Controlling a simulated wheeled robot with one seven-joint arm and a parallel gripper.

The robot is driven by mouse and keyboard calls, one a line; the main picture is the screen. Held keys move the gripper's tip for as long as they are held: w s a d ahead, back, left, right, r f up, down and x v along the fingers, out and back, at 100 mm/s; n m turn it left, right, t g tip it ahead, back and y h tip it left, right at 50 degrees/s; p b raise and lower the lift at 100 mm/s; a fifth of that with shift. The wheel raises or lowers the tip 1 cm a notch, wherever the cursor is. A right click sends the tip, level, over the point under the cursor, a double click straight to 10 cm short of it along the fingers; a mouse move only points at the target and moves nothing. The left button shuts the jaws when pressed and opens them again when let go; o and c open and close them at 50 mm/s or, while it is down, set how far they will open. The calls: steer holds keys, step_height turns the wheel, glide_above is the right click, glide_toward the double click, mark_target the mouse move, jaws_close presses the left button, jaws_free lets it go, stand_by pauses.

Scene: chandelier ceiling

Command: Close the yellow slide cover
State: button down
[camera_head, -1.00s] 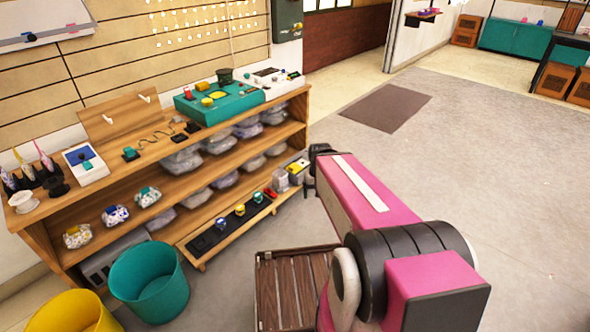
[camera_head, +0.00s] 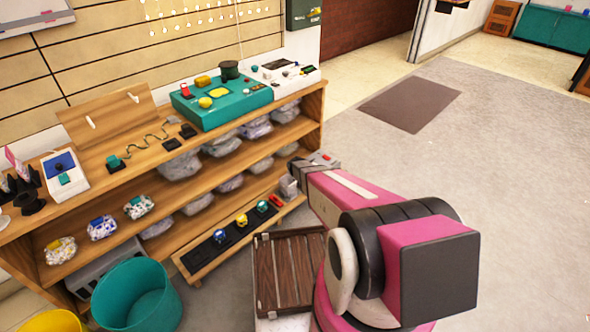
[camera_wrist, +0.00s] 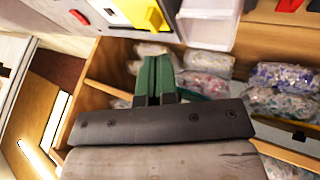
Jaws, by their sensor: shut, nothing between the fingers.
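The yellow slide cover (camera_wrist: 138,12) shows at the top of the wrist view, on a pale device with a red knob (camera_wrist: 78,16) to its left. The top of the cover is cut off by the frame. My gripper (camera_wrist: 157,60) has its green fingers together and empty, just below the cover in the picture; I cannot tell whether they touch it. In the head view my wrist (camera_head: 300,168) is beside the shelf's right end and hides the cover and my fingertips.
A white open bin (camera_wrist: 208,22) is right of the cover. The wooden shelf (camera_head: 205,180) holds several bagged items. A low board with round knobs (camera_head: 215,243) lies in front. A teal bucket (camera_head: 138,297) stands front left. Open floor (camera_head: 480,180) lies to the right.

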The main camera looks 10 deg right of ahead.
steer(key=x, duration=1.1)
steer(key=shift+w+a, duration=0.3)
steer(key=shift+w, duration=0.1)
steer(key=w+d, duration=0.3)
steer(key=d, duration=0.2)
steer(key=w+d, duration=0.2)
steer(key=shift+w+d, duration=0.25)
steer(key=shift+w, duration=0.05)
steer(key=shift+d+r, duration=0.1)
